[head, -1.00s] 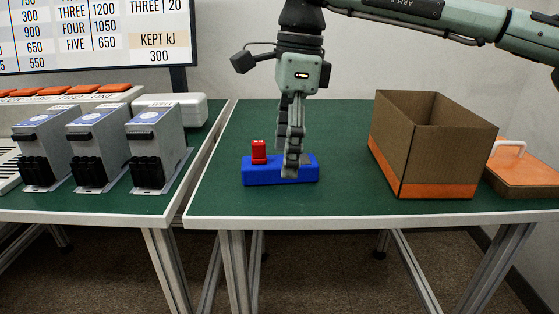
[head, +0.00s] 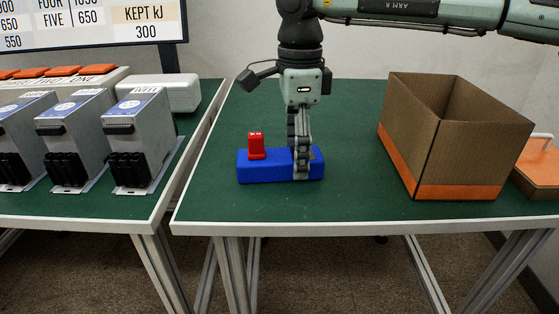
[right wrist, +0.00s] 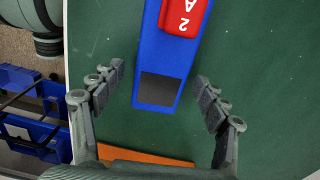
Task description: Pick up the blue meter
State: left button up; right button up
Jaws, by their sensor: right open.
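The blue meter (head: 268,173) is a long blue block lying on the green table, with a red block (head: 256,147) standing on its left part. In the right wrist view the blue meter (right wrist: 166,56) runs between my fingers, with a dark patch at its near end and the red block (right wrist: 183,14) marked "2 A" at the top. My right gripper (head: 301,172) points down at the meter's right part. In the right wrist view the right gripper (right wrist: 160,88) is open, with one finger on each side of the meter and a gap on both sides. My left gripper is out of view.
Several grey units (head: 143,140) stand on the left table, past a narrow gap. Green table around the meter is clear.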

jog(key=shift+f, duration=0.35)
jog(key=shift+c, duration=0.5)
jog(key=c, duration=1.5)
jog(key=shift+o, duration=0.2)
jog(key=shift+r, duration=0.75)
notch_tip(320, 180, up, 3)
jog(key=shift+w+f, duration=0.1)
jog(key=shift+f, duration=0.1)
pick_arm(q)
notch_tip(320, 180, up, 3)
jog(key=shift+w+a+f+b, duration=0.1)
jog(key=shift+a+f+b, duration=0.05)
jog(key=shift+b, duration=0.5)
pick_arm(e)
jog(key=s+a+r, duration=0.5)
jog(key=a+r, duration=0.2)
jog(key=a, duration=0.3)
jog(key=shift+s+a, duration=0.15)
jog(key=shift+s, duration=0.15)
